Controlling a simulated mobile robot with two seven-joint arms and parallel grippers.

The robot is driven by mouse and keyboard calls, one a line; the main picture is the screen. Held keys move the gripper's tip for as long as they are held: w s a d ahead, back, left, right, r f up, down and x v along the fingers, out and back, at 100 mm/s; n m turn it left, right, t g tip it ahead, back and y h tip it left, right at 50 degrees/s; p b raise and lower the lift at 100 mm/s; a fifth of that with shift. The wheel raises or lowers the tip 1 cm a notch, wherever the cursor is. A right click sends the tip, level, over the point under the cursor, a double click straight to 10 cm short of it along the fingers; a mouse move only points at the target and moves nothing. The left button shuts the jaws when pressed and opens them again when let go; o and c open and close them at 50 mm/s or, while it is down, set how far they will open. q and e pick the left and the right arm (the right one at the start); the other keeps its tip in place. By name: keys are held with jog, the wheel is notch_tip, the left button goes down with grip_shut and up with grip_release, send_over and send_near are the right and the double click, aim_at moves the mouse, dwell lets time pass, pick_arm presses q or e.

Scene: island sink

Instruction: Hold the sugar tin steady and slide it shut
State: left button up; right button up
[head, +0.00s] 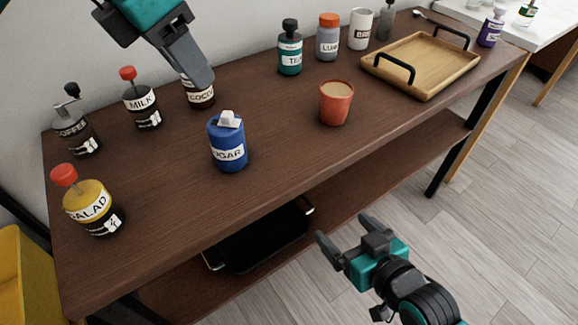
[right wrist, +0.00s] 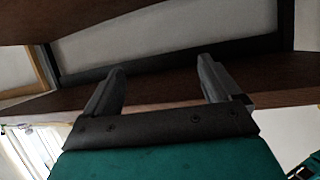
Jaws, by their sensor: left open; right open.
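The sugar tin (head: 228,145) is blue with a white label and stands upright on the dark wooden table. A white piece on its top (head: 230,119) sits raised and tilted; how far the lid is open I cannot tell. My left gripper (head: 201,84) hangs above and behind the tin, in front of the cocoa container, touching neither as far as I can see. My right gripper (head: 341,236) is open and empty in front of the table's front edge, below and right of the tin. In the right wrist view its two fingers (right wrist: 160,82) are apart with nothing between them.
Coffee (head: 77,133), milk (head: 142,106), cocoa (head: 201,95) and salad (head: 92,207) containers stand left and behind. An orange cup (head: 336,103) stands right of the tin, and a wooden tray (head: 425,75) farther right. The tabletop around the tin's front is clear.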

aim_at(241, 151)
jog(key=a+r+n+y, duration=0.2)
jog(key=a+r+y, duration=0.1)
jog(key=r, duration=0.1)
jog(key=a+r+n+y, duration=0.2)
jog(key=a+r, duration=0.1)
jog(key=r, duration=0.1)
jog(key=w+a+r+n+g+y, duration=0.1)
jog(key=a+r+y, duration=0.2)
jog(key=r, duration=0.2)
jog(key=shift+w+a+r+n+y, duration=0.1)
jog(key=shift+a+n+y, duration=0.05)
jog(key=shift+n+y, duration=0.2)
jog(key=shift+w+a+r, duration=0.1)
jog(key=shift+w+a, duration=0.2)
jog(key=shift+a, duration=0.15)
jog(key=x, duration=1.1)
jog(key=shift+w+a, duration=0.25)
jog(key=shift+a, duration=0.05)
jog(key=shift+c, duration=0.4)
jog(key=c, duration=1.2)
jog(key=shift+o, duration=0.2)
